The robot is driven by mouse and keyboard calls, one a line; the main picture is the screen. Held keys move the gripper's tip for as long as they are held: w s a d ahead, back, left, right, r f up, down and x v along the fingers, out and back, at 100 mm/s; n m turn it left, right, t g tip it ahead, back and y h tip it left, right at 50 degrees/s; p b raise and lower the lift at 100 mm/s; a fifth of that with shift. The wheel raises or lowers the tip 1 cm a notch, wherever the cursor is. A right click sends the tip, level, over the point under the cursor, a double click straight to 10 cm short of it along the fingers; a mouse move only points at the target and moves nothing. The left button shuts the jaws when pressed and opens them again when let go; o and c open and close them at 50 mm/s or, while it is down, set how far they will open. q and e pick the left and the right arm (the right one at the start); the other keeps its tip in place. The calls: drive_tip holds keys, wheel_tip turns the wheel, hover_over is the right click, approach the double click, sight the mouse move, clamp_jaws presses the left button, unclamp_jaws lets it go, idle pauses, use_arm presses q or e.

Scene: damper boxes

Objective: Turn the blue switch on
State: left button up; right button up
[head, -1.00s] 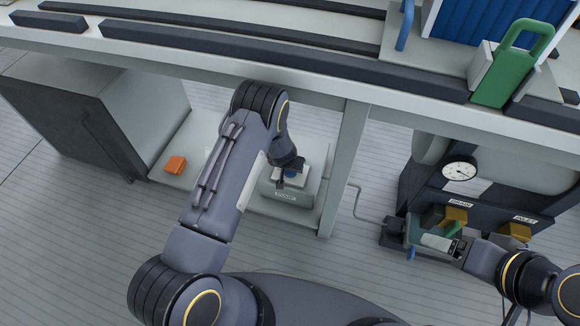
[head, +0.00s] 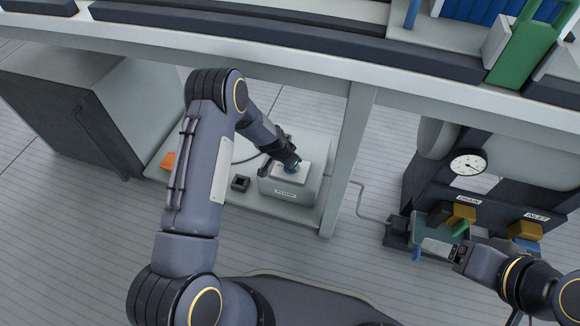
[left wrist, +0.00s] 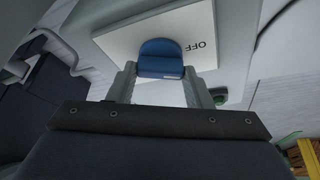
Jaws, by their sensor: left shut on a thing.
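The blue switch (left wrist: 160,58) is a rounded blue lever on a white plate (left wrist: 115,42), with "OFF" printed beside it in the left wrist view. The plate sits on top of a light grey box (head: 286,196) on the low shelf under the bench. My left gripper (left wrist: 160,76) has one finger on each side of the blue switch and is shut on it. In the head view my left gripper (head: 284,164) reaches down to the plate and hides most of the switch. My right gripper (head: 442,248) is by the drain valve; its finger gap is unclear.
The bench edge (head: 300,70) runs above the box, and a bench leg (head: 348,160) stands to its right. A small black block (head: 240,183) and an orange block (head: 168,161) lie left. A tank unit with a gauge (head: 468,162) and yellow valve parts (head: 460,213) stands right.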

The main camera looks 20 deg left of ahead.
use_arm(q)
drive_tip(key=m+b, duration=0.2)
drive_tip(key=m+h+b, duration=0.1)
drive_tip(key=shift+a+f+m+g, duration=0.2)
drive_tip(key=shift+f+m+g, duration=0.1)
drive_tip(key=shift+g, duration=0.1)
drive_tip(key=m, duration=0.1)
drive_tip(key=m+b, duration=0.1)
drive_tip(key=shift+w+r+m+g+h+b, duration=0.15)
drive_tip(key=shift+m+g+h+b, duration=0.15)
drive_tip(key=shift+m+g+h, duration=0.1)
drive_tip(key=m+g, duration=0.1)
drive_tip(key=m, duration=0.1)
drive_tip(key=shift+r+m+b, duration=0.1)
drive_tip(key=shift+m+b, duration=0.2)
drive_tip(key=shift+w+m+g, duration=0.1)
drive_tip(key=shift+m+g, duration=0.6)
drive_tip(key=shift+m, duration=1.1)
drive_tip(key=o, duration=1)
